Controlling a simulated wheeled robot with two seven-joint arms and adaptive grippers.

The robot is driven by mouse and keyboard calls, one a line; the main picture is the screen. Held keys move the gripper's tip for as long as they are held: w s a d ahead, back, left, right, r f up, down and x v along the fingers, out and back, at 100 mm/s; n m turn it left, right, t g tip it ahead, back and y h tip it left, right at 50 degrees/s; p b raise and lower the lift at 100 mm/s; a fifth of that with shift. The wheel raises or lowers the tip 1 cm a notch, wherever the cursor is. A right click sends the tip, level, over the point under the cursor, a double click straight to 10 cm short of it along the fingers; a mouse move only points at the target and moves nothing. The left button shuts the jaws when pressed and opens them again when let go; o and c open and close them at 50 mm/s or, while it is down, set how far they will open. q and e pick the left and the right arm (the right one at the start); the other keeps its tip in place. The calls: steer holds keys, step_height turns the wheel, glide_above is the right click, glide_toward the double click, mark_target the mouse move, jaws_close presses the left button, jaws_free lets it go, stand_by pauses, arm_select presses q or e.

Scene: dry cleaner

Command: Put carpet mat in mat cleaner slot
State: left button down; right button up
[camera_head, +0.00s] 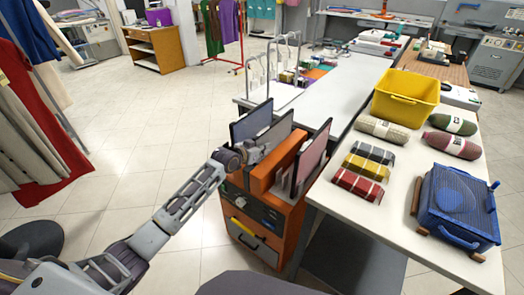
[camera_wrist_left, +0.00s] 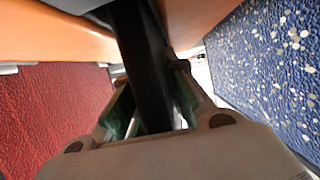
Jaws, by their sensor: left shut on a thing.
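The orange mat cleaner (camera_head: 262,177) stands at the left end of the counter, with upright mats at its top. A dark-framed mat (camera_head: 251,120) is at its far left and a reddish mat (camera_head: 312,157) at its right. My left gripper (camera_head: 252,155) is at the left side of the cleaner, shut on a greyish middle mat (camera_head: 276,134). In the left wrist view this mat (camera_wrist_left: 143,70) is a dark edge between the fingers. A red surface (camera_wrist_left: 55,110) lies to its left and a blue speckled mat (camera_wrist_left: 270,65) to its right. How deep the held mat sits is hidden. My right gripper is out of view.
The white counter (camera_head: 405,205) right of the cleaner holds a yellow bin (camera_head: 405,98), folded plaid cloths (camera_head: 366,168), rolled bundles (camera_head: 383,129) and a blue device (camera_head: 457,208). Hanging clothes (camera_head: 35,130) are at left. The tiled floor (camera_head: 140,140) between is clear.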

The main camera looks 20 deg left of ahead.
arm_select(q)
steer(key=shift+f, duration=0.35)
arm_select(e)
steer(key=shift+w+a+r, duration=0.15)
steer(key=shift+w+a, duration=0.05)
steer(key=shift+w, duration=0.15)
arm_select(q)
steer(key=c, duration=1.4)
jaws_free()
steer(key=shift+c, duration=0.2)
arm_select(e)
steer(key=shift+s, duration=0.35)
arm_select(q)
steer(key=shift+s, duration=0.1)
